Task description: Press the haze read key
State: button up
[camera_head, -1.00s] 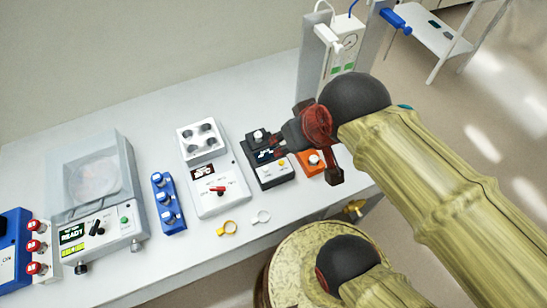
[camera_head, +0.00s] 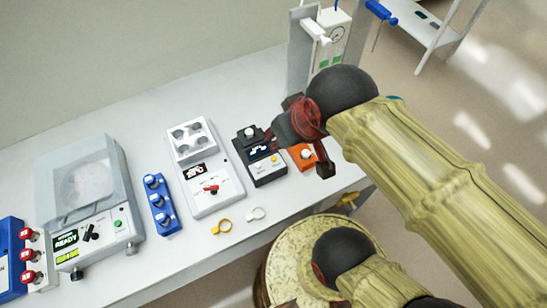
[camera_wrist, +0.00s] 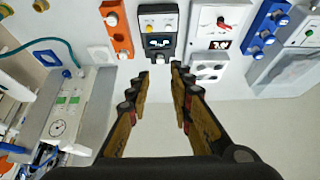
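A black instrument (camera_head: 262,172) with a small lit display (camera_head: 259,150) stands on the bench, with a white key and a yellow key (camera_head: 274,158) on its front panel. Its labels are too small to read, so I cannot tell which is the haze read key.
An orange box (camera_head: 302,159) with a white knob sits right of the instrument. A white unit (camera_head: 212,187) with a red knob, a blue rack (camera_head: 160,204) and a lidded device (camera_head: 89,205) stand to the left. Two rings lie in front. A grey post stands behind right.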

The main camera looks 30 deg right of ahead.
grip_shut()
dwell(1.3)
